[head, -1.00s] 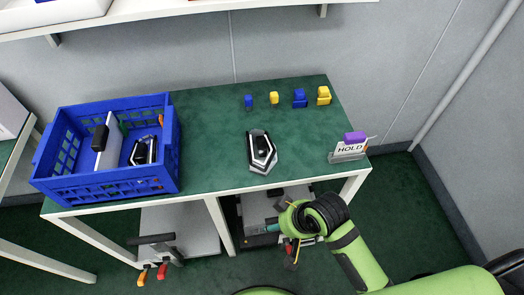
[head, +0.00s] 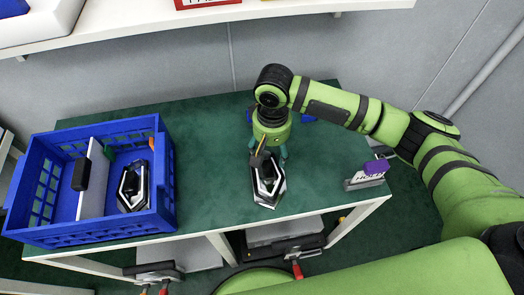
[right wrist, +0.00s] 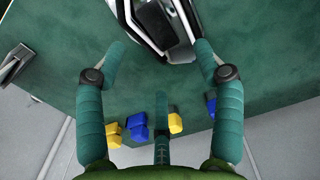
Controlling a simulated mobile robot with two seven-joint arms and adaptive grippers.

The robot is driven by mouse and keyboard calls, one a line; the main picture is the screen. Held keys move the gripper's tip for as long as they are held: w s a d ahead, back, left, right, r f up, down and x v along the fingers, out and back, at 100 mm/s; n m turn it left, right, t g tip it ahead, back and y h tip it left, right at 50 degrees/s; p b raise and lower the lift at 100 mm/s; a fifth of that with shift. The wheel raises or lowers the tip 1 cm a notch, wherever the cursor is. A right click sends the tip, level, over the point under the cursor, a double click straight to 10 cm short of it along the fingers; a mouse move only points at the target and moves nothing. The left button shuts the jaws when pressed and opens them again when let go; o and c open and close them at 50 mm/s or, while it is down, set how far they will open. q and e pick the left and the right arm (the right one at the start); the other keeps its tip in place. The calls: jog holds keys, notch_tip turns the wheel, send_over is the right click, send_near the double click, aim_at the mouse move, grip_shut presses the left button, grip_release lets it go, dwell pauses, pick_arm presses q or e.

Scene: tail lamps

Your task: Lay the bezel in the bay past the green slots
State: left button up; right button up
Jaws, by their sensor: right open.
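One silver-and-black bezel (head: 266,183) lies on the green table top, with its far end partly hidden by my gripper. My right gripper (head: 268,150) is over that far end, pointing down, open and empty. In the right wrist view the bezel (right wrist: 165,22) is at the top, between the spread teal fingertips of the gripper (right wrist: 161,50); I cannot tell whether they touch it. A similar bezel (head: 133,187) lies in the blue crate (head: 85,238), right of a white divider (head: 93,180). A small green piece (head: 108,151) shows at the crate's far side. My left gripper is out of view.
A card stand reading HOLD (head: 366,181) with a purple block (head: 377,166) stands at the table's right edge. Blue and yellow blocks (right wrist: 137,127) stand along the back, mostly hidden by my arm in the head view. A white shelf (head: 290,8) overhangs behind. Table between crate and bezel is clear.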

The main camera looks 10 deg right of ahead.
aim_at(270, 167)
jog(key=shift+d, duration=0.1)
jog(key=f, duration=0.1)
jog(key=s+f+p, duration=0.1)
jog(key=f, duration=0.1)
jog(key=shift+s+f, duration=0.2)
notch_tip(270, 167, down, 2)
jog(key=shift+w+f, duration=0.1)
jog(key=shift+f, duration=0.35)
jog(key=c, duration=1.1)
jog(key=shift+c, duration=0.7)
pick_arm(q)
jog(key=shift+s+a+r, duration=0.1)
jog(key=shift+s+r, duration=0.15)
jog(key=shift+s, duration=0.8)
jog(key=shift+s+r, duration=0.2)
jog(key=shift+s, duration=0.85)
pick_arm(e)
jog(key=shift+r, duration=0.1)
